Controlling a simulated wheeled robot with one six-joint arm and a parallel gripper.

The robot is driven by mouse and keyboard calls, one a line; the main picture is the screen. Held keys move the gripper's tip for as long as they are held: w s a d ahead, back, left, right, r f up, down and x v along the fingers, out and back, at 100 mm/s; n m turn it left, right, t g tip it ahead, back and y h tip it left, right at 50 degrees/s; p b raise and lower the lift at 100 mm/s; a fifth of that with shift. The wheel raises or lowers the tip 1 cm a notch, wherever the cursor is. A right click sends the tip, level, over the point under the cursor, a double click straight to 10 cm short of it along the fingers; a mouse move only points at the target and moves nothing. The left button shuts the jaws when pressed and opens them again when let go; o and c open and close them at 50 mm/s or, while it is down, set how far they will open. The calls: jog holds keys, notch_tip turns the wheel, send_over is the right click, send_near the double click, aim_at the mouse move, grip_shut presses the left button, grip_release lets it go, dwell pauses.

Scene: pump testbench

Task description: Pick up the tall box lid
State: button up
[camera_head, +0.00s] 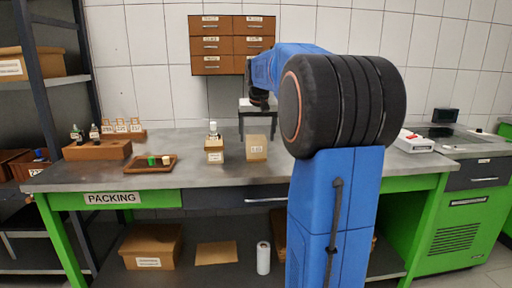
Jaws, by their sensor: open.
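A tan cardboard piece with a white label (256,148), which looks like the tall box lid, stands on the grey bench top near the middle. Just left of it, and apart from it, is a small open cardboard box (214,155) with a white-capped bottle (213,129) standing up out of it. My gripper (259,103) is small and dark at the end of my blue arm, above and behind the tan piece in the picture. It is clear of both boxes and holds nothing that I can see. Its fingers are hard to make out.
A brown tray (139,170) with small green and pale parts lies on the left of the bench (190,187). A wooden rack (97,150) with bottles stands further left.

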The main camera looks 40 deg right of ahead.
jog(key=shift+x, duration=2.8)
jog(key=shift+w+a, duration=0.1)
jog(key=shift+a, duration=0.05)
jog(key=c, duration=1.1)
